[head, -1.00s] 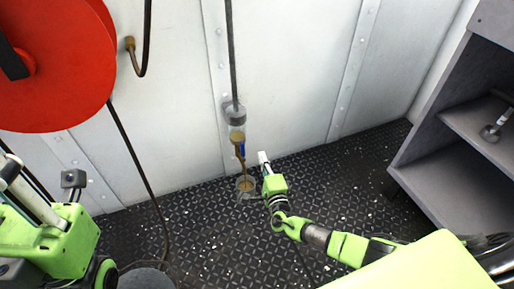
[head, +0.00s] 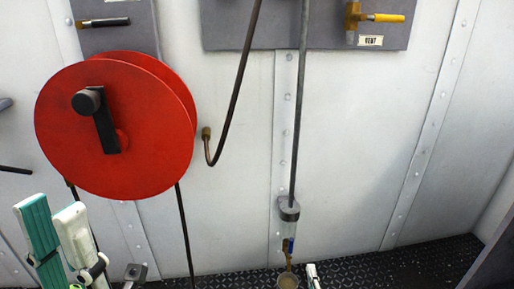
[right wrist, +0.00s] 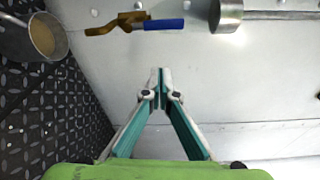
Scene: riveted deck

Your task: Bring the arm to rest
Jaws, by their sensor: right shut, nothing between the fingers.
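My right gripper (right wrist: 161,72) is shut and empty in the right wrist view, its fingertips meeting in front of the pale wall. In the head view only the white tip of the right gripper (head: 313,276) shows at the bottom edge, just right of a small cup (head: 288,282); the rest of that arm is out of frame. My left gripper (head: 50,222) stands at the lower left of the head view, fingers pointing up with a gap between them, holding nothing visible.
A red reel (head: 150,130) hangs left, near the left gripper. A blue-handled valve (head: 289,246) sits below a grey cylinder (head: 289,209) on a pipe, above the cup; this valve (right wrist: 163,24) is close beyond the right fingertips. A yellow-handled vent valve (head: 380,17) is above.

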